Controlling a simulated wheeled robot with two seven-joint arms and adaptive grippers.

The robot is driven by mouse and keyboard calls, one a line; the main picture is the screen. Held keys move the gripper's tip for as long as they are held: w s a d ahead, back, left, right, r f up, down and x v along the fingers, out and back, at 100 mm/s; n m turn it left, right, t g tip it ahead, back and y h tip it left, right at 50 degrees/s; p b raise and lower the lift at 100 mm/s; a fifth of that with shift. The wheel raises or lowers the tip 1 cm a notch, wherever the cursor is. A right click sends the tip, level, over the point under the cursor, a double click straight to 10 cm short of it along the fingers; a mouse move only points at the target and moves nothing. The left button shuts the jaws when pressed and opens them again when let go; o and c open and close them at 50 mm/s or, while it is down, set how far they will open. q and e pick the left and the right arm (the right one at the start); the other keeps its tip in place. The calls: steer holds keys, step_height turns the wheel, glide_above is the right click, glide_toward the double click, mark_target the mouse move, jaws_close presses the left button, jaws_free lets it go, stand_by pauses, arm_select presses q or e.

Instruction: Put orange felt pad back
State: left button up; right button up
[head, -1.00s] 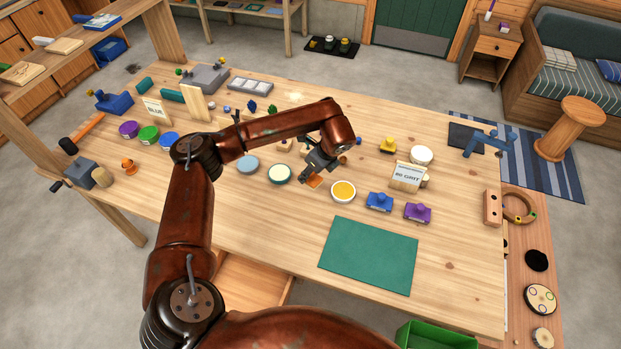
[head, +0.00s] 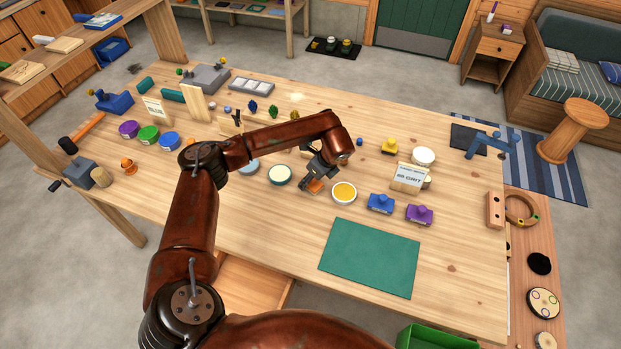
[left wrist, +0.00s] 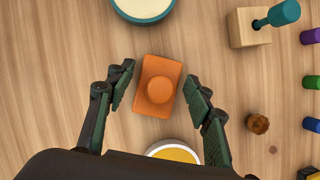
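The orange felt pad (head: 314,186) is a small orange block with a round knob on top. It lies on the wooden table (head: 465,265), left of the tin with yellow contents (head: 344,193). In the left wrist view the pad (left wrist: 157,88) shows between the fingers of my left gripper (left wrist: 158,86). The gripper is open, with one finger at each side of the pad and a gap on both sides. In the head view my left gripper (head: 318,180) is right over the pad and hides part of it. My right gripper is not in view.
A cream-topped tin (head: 280,175) stands left of the pad. Blue (head: 380,203) and purple (head: 419,214) knobbed blocks stand to the right, near the sign (head: 409,177). A green mat (head: 370,258) lies in front. The table's front right is clear.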

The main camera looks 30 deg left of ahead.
arm_select(q)
steer(key=shift+o, duration=0.3)
steer(key=shift+r, duration=0.1)
steer(key=p+v, duration=0.1)
steer(key=v, duration=1.1)
